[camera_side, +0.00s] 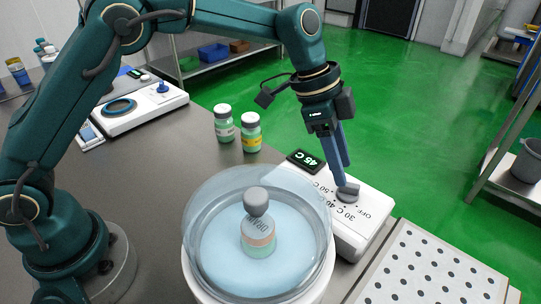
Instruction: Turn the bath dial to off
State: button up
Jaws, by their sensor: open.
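The bath dial (348,191) is a grey knob on top of a white control box (352,236). Its printed marks include 30 C, 40 and OFF. Which mark the dial points to is too small to tell. A dark display (306,160) on the box reads 45 C in green. My gripper (345,172) points down with its blue fingers just above or at the dial. It is open, and I cannot tell whether the fingers touch the knob. The clear round bath (197,222) of bluish water stands left of the box, with a grey-capped bottle (258,225) inside.
Two capped bottles (251,133) stand behind the bath. A white device (142,105) with a blue ring sits at the back left. A white perforated plate (425,268) lies at the front right. Bare grey table (160,160) shows left of the bath.

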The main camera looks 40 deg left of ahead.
aim_at(349, 190)
jog(key=shift+x, duration=1.75)
grip_shut()
